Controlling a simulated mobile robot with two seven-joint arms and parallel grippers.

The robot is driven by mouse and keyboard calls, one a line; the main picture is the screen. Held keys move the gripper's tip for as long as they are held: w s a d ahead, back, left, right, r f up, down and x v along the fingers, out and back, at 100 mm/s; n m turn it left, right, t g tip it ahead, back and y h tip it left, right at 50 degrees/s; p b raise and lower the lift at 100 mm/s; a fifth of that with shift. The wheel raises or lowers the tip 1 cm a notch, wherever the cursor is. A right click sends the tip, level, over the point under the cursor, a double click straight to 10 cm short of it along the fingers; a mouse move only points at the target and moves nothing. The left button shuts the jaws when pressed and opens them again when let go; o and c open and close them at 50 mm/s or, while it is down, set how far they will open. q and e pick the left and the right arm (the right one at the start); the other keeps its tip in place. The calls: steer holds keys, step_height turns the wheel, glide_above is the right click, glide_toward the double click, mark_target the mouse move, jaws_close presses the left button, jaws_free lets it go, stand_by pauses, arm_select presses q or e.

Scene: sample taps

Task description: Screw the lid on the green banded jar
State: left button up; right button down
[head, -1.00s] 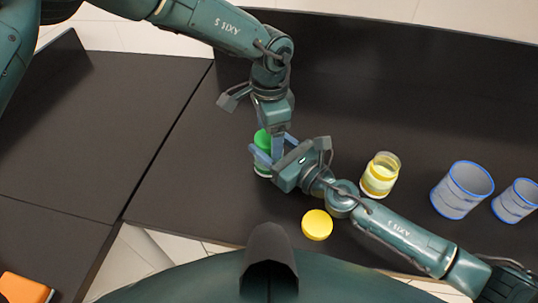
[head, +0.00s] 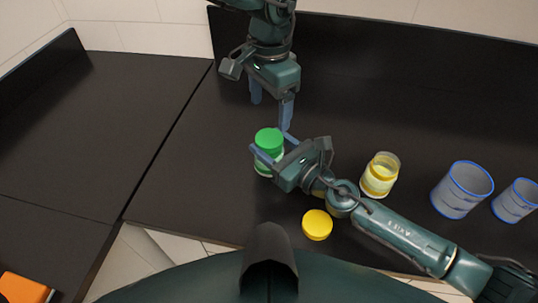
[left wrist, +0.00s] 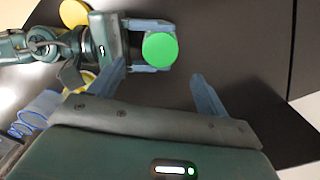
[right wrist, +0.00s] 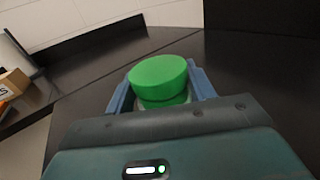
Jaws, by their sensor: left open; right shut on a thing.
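The green banded jar (head: 264,168) stands upright on the dark table, with the green lid (head: 269,139) on top of its mouth. My right gripper (head: 270,150) is shut around the jar's body below the lid. My left gripper (head: 271,112) is open and empty, raised behind the jar and clear of the lid. The left wrist view shows the lid (left wrist: 160,49) beyond its spread fingers.
A yellow banded jar (head: 380,176) without a lid stands to the right, and a yellow lid (head: 317,225) lies near the front edge. Two blue-rimmed containers (head: 462,190) (head: 516,201) stand farther right. The table (head: 190,165) left of the jar is clear.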

mark_target(269, 137)
arm_select(q)
steer(key=shift+f, duration=0.1)
steer(key=shift+f, duration=3.95)
steer(key=c, duration=1.1)
steer(key=shift+o, duration=0.3)
steer(key=shift+m, duration=1.7)
steer(key=o, duration=1.1)
